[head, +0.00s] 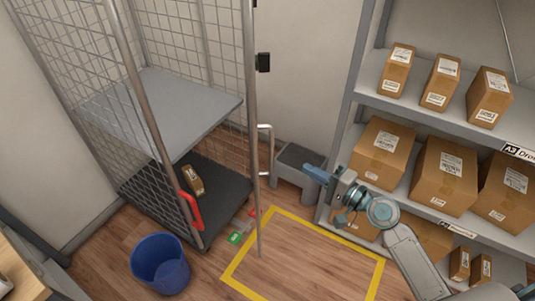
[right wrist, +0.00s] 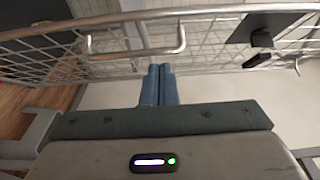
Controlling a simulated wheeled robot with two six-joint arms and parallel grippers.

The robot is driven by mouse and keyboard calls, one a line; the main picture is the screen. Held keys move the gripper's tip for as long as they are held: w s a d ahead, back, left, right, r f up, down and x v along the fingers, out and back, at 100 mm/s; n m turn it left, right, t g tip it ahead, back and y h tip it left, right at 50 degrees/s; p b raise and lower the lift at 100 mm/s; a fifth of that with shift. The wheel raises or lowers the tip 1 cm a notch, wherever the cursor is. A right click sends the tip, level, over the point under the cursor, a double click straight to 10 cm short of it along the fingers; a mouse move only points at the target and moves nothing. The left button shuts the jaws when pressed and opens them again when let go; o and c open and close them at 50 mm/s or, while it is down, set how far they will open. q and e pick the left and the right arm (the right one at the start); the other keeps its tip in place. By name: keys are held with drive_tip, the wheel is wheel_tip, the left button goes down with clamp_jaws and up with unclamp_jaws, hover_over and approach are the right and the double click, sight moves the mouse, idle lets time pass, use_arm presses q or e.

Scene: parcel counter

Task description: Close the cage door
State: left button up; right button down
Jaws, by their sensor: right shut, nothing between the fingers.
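The roll cage has mesh sides (head: 195,40), a grey shelf (head: 165,105) and a dark base (head: 215,195). Its front is open. The cage door (head: 256,205) shows nearly edge-on at the cage's right side, with a pale bar handle (head: 267,155). In the right wrist view, a mesh panel (right wrist: 205,55) with a bar handle (right wrist: 135,52) crosses the top. My right gripper (head: 308,170) is shut and empty, to the right of the door handle and apart from it. Its blue fingers (right wrist: 158,70) point toward the mesh. My left gripper is not in view.
A small parcel (head: 193,180) lies on the cage base, near a red lever (head: 190,211). A blue bin (head: 160,264) stands in front. A grey tub (head: 298,163) stands behind the gripper. A shelf rack (head: 345,105) with boxes is at right. The yellow-outlined floor (head: 300,265) is clear.

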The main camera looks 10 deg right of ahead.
use_arm(q)
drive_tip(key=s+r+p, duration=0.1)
drive_tip(key=p, duration=0.1)
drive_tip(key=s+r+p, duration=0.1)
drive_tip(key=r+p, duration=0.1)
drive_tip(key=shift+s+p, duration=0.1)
drive_tip(key=shift+p, duration=0.25)
use_arm(e)
drive_tip(key=s+a+x, duration=0.1)
drive_tip(key=a+x, duration=0.1)
drive_tip(key=x, duration=1)
drive_tip(key=shift+a, duration=0.3)
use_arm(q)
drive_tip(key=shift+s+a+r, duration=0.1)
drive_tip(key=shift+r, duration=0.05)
